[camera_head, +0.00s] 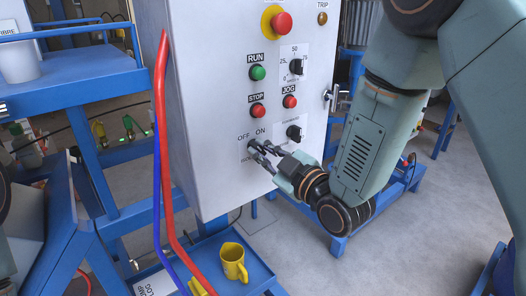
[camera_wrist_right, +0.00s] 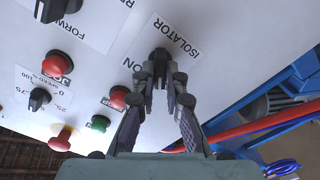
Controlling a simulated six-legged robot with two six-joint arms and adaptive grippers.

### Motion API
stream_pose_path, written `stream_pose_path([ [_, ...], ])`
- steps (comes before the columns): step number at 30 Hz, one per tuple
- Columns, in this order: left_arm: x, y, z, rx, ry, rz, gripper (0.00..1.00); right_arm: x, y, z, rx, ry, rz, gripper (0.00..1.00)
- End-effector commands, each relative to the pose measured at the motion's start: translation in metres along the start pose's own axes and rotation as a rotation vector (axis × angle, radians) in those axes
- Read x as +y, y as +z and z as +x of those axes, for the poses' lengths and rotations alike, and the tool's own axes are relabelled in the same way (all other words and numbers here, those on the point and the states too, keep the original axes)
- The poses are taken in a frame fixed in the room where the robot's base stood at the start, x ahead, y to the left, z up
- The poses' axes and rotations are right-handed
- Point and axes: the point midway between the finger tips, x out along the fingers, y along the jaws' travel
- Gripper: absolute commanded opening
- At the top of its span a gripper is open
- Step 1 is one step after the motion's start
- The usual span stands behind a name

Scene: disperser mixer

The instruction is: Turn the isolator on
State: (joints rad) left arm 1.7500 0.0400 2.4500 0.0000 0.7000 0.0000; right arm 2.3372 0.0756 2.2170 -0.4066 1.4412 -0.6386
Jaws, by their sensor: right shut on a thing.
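The isolator knob (camera_wrist_right: 160,54) is a small dark switch on the grey control panel, beside the printed word ISOLATOR in the right wrist view. In the head view it is at the panel's lower left, under the OFF and ON labels, and mostly hidden by the fingers. My right gripper (camera_head: 262,151) reaches it from the right; in the wrist view the gripper (camera_wrist_right: 160,78) has its fingertips closed around the knob. Which way the knob points cannot be made out. My left gripper is not in view.
Close by on the panel (camera_head: 215,100) are the red STOP button (camera_head: 257,111), green RUN button (camera_head: 257,73), red JOG button (camera_head: 289,102) and a black selector knob (camera_head: 294,133). Red and blue hoses (camera_head: 161,130) run along its left side. A yellow cup (camera_head: 233,262) stands below.

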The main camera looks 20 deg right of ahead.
Motion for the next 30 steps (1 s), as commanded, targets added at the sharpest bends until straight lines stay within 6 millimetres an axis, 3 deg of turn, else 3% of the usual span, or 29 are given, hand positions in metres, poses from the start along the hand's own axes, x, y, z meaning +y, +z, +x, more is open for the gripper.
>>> stream_pose_path([
  [30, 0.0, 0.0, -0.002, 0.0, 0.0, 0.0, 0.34, 0.0037, 0.0016, 0.0003, 0.0, 0.002, 0.902, 0.0],
])
